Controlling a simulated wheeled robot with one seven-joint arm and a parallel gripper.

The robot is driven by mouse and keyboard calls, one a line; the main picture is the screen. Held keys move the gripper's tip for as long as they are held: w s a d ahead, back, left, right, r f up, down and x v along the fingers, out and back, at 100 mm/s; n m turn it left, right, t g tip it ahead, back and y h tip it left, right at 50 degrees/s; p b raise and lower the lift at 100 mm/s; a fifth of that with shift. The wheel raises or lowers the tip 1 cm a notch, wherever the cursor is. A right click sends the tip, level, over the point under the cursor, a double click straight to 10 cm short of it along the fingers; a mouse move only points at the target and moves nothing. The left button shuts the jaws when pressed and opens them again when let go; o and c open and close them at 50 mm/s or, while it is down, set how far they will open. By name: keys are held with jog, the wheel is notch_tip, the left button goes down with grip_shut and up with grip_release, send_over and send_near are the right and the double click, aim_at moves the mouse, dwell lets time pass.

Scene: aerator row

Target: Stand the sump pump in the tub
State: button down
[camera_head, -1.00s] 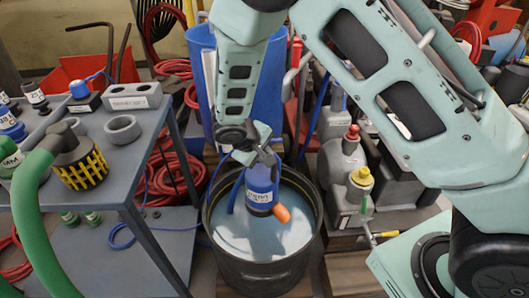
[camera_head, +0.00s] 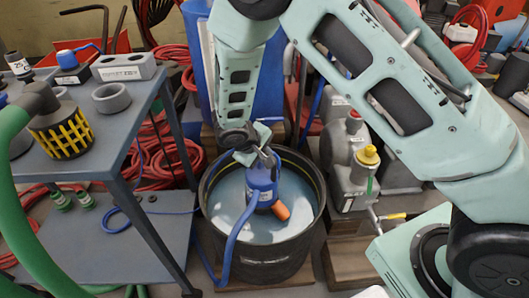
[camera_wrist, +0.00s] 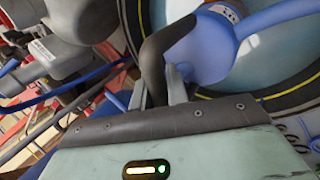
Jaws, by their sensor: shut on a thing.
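The blue sump pump (camera_head: 262,180) with an orange outlet (camera_head: 281,211) is upright inside the round black tub (camera_head: 262,270). Its lower end is at the pale blue surface in the tub; I cannot tell whether it rests on the bottom. My gripper (camera_head: 260,160) is above the pump, shut on its dark handle. In the wrist view, my gripper's fingers (camera_wrist: 178,78) close around the black handle (camera_wrist: 160,48), with the blue pump body (camera_wrist: 205,48) beside it and the tub's yellow-striped rim (camera_wrist: 275,97) behind.
A blue hose (camera_head: 232,240) runs from the pump over the tub's front left rim. A grey workbench (camera_head: 75,110) with fittings and a green hose (camera_head: 20,190) stands left. Grey jugs (camera_head: 348,160) stand close right of the tub. A blue bin (camera_head: 210,75) is behind.

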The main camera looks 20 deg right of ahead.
aim_at(263, 168)
jog(key=shift+w+f+b, duration=0.1)
jog(key=shift+f+b, duration=1.9)
jog(key=shift+f, duration=1.2)
notch_tip(263, 168, down, 19)
jog(key=b, duration=1.5)
jog(key=shift+r, duration=0.2)
jog(key=shift+f+b, duration=0.55)
jog(key=shift+b, duration=0.05)
jog(key=c, duration=1.3)
grip_release()
jog(key=p+v, duration=0.8)
jog(key=v, duration=0.9)
jog(key=shift+a+r, duration=0.1)
jog(key=shift+r, duration=0.05)
jog(key=shift+r, duration=0.1)
